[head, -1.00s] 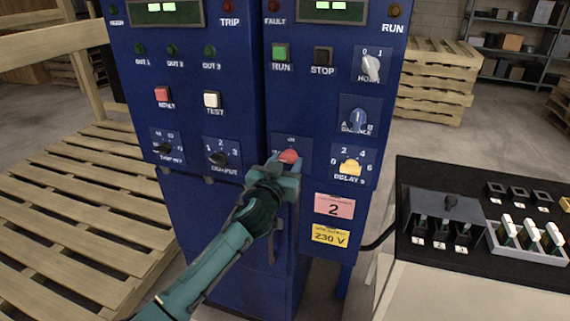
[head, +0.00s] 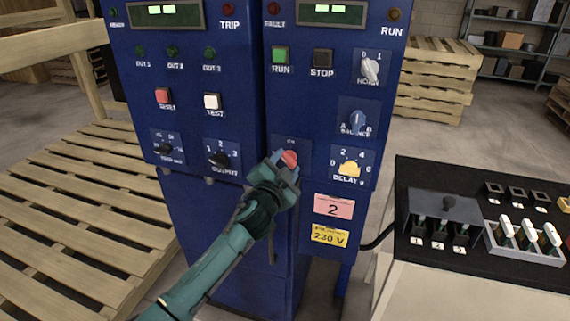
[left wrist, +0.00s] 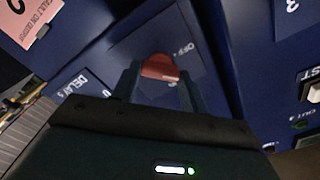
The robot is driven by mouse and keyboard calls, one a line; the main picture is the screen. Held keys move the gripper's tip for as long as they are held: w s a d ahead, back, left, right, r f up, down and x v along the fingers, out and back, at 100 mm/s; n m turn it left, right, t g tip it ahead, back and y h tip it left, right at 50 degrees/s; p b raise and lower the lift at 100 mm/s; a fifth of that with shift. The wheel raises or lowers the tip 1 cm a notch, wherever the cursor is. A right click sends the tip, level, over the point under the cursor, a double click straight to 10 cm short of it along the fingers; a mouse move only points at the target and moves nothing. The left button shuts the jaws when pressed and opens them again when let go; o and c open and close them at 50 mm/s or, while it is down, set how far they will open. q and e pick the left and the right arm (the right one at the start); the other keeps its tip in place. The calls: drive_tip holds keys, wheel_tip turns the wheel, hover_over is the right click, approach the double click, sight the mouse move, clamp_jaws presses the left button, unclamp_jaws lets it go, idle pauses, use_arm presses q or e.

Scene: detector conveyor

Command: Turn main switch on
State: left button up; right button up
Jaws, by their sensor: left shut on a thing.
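The main switch is a red rotary knob (head: 289,158) low on the right-hand blue cabinet. In the left wrist view the red knob (left wrist: 160,67) sits between my two fingers, with part of an "OFF" label on its dark plate. My left gripper (head: 286,165) is shut on the knob and is rolled at a tilt in the head view. The fingers hide much of the knob's sides, and its exact pointing direction is hard to read. My right gripper is not in view.
The yellow delay knob (head: 349,168) and blue balance knob (head: 356,122) are to the right. The output knob (head: 219,158) is to the left. A black bench (head: 480,262) with switches stands at the right, and a wooden pallet (head: 70,215) lies at the left.

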use_arm(q)
drive_tip(key=m, duration=0.4)
drive_tip(key=shift+m+p, duration=0.3)
drive_tip(key=shift+p, duration=0.05)
drive_tip(key=shift+m+p, duration=0.35)
drive_tip(key=shift+m, duration=1.85)
drive_tip(key=shift+f, duration=0.1)
drive_tip(key=o, duration=1)
drive_tip(key=v, duration=1.3)
drive_tip(key=shift+s, duration=0.1)
